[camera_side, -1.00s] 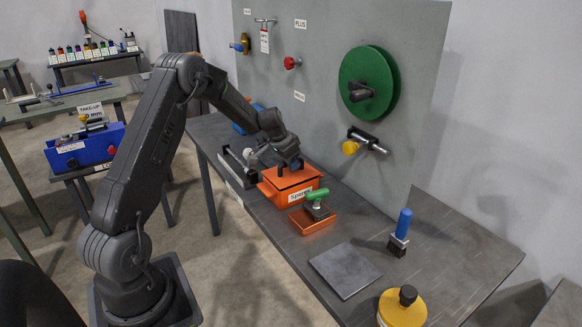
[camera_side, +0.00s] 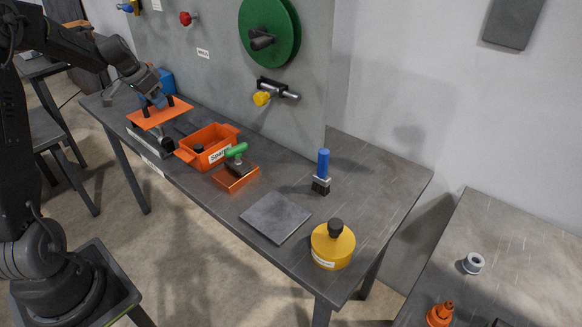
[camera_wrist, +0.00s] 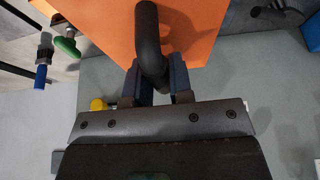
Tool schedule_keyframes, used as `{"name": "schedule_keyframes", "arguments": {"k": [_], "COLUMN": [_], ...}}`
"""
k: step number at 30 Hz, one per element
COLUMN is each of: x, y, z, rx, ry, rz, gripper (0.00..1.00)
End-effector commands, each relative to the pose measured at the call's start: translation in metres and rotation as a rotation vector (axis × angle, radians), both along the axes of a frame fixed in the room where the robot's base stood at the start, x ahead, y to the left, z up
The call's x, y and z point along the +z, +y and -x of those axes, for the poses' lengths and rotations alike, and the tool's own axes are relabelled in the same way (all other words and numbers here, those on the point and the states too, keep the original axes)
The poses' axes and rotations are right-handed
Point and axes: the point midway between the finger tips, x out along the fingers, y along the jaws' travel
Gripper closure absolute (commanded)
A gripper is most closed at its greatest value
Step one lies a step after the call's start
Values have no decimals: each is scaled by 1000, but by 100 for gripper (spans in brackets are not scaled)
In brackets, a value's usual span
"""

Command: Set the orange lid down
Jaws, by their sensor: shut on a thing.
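The orange lid (camera_side: 146,116) is a flat plate held in the air above the back left part of the bench, to the left of the orange bin. My gripper (camera_side: 158,103) is shut on the lid's dark handle. In the wrist view the lid (camera_wrist: 205,28) fills the top, and the black loop handle (camera_wrist: 149,45) sits between my two fingers (camera_wrist: 160,85). The orange bin (camera_side: 221,154), with a "Spare" label, stands open on the bench, and something dark shows inside it.
A grey plate (camera_side: 275,217), a blue-handled brush (camera_side: 322,172) and a yellow can (camera_side: 333,247) stand further right. A grey rack is under the lid. An upright panel (camera_side: 215,75) backs the bench.

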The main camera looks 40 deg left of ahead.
Motion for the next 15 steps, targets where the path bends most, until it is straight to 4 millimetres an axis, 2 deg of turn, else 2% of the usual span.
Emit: {"name": "schedule_keyframes", "arguments": {"k": [5, 8, 11, 15], "x": [-1, -2, -6, -10], "y": [-10, -31, -67, -127], "z": [-10, -30, -58, -97], "rx": [-21, -64, -126, -223], "ry": [1, 2, 5, 8], "rz": [0, 0, 1, 1], "gripper": [100, 100, 100, 100]}}
